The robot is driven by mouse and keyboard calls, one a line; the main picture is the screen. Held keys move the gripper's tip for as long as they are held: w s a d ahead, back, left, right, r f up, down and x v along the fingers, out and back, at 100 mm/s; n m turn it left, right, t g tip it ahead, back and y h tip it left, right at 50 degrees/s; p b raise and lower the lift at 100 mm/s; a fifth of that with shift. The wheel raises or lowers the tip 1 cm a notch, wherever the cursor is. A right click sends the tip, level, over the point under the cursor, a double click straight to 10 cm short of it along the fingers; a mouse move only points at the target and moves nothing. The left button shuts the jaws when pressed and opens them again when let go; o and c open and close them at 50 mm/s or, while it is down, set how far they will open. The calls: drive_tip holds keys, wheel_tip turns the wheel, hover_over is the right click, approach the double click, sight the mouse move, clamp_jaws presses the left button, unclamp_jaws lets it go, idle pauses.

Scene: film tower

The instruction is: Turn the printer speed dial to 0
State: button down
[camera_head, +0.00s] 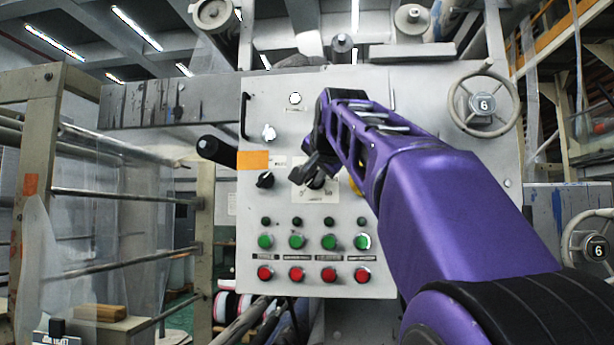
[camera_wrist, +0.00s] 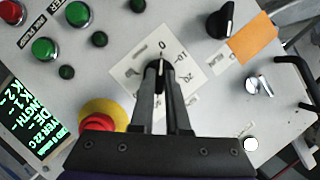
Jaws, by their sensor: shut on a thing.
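The speed dial is a black knob (camera_wrist: 161,68) with a white pointer line, on a pale scale plate (camera_wrist: 190,62) with printed marks. In the wrist view the pointer line points up toward the printed 0, and it looks closely lined up with it. My gripper (camera_wrist: 161,78) is shut on the dial, one finger on each side. In the head view my gripper (camera_head: 318,168) reaches the panel from the right, and the dial (camera_head: 316,183) is partly hidden behind it.
A yellow and red emergency button (camera_wrist: 103,115) sits close beside my gripper. Another black knob (camera_head: 265,180) is left of the dial. Green buttons (camera_head: 297,241) and red buttons (camera_head: 297,274) line the panel below. A green-text display (camera_wrist: 35,120) is nearby.

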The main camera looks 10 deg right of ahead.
idle(0.4)
drive_tip(key=c, duration=0.9)
unclamp_jaws()
